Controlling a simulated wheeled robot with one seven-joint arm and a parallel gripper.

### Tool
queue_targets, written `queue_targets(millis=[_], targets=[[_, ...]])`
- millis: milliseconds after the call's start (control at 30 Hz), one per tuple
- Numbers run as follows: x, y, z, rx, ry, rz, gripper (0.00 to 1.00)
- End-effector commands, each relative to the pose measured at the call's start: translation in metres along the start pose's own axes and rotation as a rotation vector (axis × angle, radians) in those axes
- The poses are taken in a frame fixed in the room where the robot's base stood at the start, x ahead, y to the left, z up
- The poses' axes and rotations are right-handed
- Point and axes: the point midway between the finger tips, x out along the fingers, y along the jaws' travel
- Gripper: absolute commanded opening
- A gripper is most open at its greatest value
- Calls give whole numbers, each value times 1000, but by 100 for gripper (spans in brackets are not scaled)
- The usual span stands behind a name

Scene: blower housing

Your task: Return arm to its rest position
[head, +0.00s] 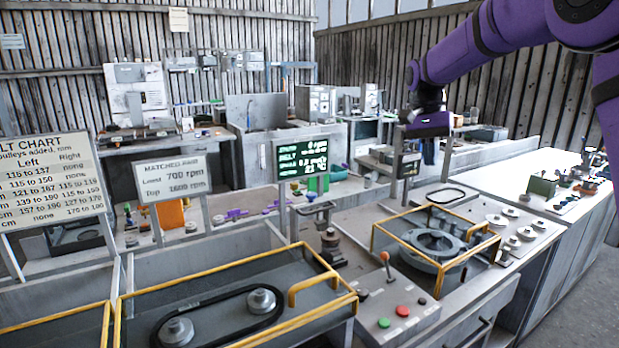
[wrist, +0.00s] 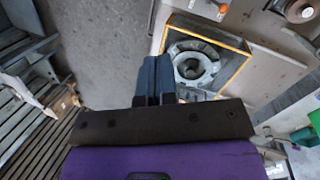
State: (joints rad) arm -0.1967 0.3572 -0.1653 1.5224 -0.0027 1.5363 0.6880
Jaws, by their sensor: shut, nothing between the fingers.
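My purple arm reaches in from the upper right of the head view. My gripper (head: 428,150) hangs at its end, pointing down, above the far side of the bench beyond the yellow-framed blower housing (head: 433,243). In the wrist view my gripper (wrist: 155,72) shows its two dark blue fingers side by side, shut, with nothing between them. The round grey blower housing (wrist: 193,66) lies just right of the fingers in that view. The gripper is apart from the housing and touches nothing that I can see.
A yellow-railed belt guard (head: 230,300) with two pulleys stands front left. A lever panel (head: 393,310) with red and green buttons is at front centre. A green display (head: 302,157) stands on a post mid-bench. A white counter (head: 500,178) runs at right, with grey floor beyond.

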Motion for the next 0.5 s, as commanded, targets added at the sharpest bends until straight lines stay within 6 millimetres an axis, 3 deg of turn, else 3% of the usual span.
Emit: queue_targets(millis=[233,500], targets=[[-17,62,51,-123,89,-118,0],[-13,121,110,-259,214,-216,0]])
